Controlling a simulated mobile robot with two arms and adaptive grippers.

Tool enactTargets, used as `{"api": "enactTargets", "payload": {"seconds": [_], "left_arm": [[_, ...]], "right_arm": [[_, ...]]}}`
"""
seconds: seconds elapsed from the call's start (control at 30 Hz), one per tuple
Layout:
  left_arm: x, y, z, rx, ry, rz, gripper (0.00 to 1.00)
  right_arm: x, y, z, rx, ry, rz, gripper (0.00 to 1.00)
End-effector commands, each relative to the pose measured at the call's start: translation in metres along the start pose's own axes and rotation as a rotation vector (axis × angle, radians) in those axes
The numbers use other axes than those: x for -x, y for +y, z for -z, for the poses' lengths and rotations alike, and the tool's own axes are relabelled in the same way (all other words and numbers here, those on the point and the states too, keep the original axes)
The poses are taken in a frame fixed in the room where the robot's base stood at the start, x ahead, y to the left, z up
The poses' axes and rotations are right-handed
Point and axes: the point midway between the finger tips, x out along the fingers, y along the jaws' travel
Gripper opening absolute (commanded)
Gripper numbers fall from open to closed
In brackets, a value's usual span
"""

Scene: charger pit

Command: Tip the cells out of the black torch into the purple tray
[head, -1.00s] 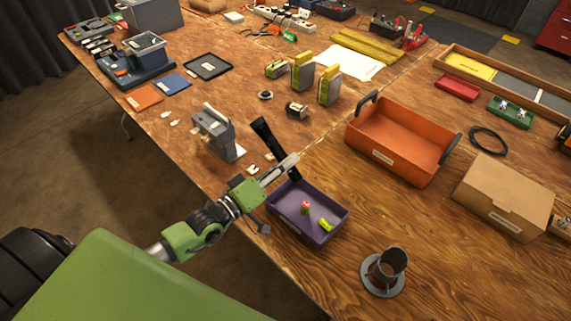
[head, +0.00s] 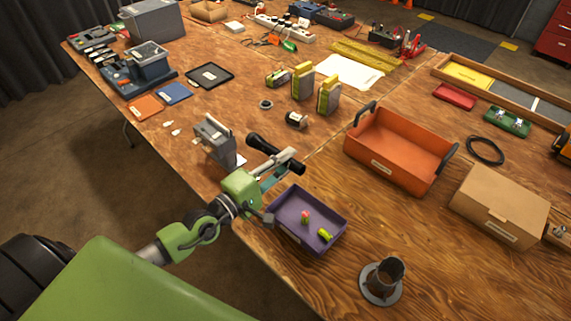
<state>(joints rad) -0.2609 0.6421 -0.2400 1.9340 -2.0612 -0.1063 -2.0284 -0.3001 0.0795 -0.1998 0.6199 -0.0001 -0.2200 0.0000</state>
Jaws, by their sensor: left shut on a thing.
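The black torch (head: 262,144) is held in my left gripper (head: 280,170), which is shut on it. The torch lies close to level, one end toward the upper left and the other end at the right, just behind the purple tray. The purple tray (head: 329,209) stands on the table by its near edge. In it lie a red-and-green cell (head: 305,217) and a yellow-green cell (head: 325,234). I cannot tell whether cells remain inside the torch. My right gripper is not in view.
A grey round holder (head: 383,281) stands in front. A grey device (head: 214,139) is left of the torch. Bare table lies between tray and bin.

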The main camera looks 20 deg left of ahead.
Motion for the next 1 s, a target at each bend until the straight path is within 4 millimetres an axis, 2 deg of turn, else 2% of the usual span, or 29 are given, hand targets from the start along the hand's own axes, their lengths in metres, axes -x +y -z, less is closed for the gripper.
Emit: {"api": "enactTargets", "payload": {"seconds": [0.2, 0.4, 0.53, 0.7, 1.0], "left_arm": [[0.000, 0.005, -0.001, 0.553, 0.001, -0.005, 0.00], [0.000, 0.011, -0.001, 1.041, 0.003, -0.007, 0.00], [0.000, 0.014, -0.001, 1.305, 0.004, -0.008, 0.00], [0.000, 0.015, -0.001, 1.474, 0.004, -0.007, 0.00], [0.000, 0.014, -0.001, 1.481, 0.004, -0.007, 0.00]], "right_arm": [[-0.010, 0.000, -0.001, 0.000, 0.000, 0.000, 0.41], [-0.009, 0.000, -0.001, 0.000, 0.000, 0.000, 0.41], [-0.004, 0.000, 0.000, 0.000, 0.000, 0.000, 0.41], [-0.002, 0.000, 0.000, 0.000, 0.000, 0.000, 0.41], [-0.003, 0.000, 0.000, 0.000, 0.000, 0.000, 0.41]]}}
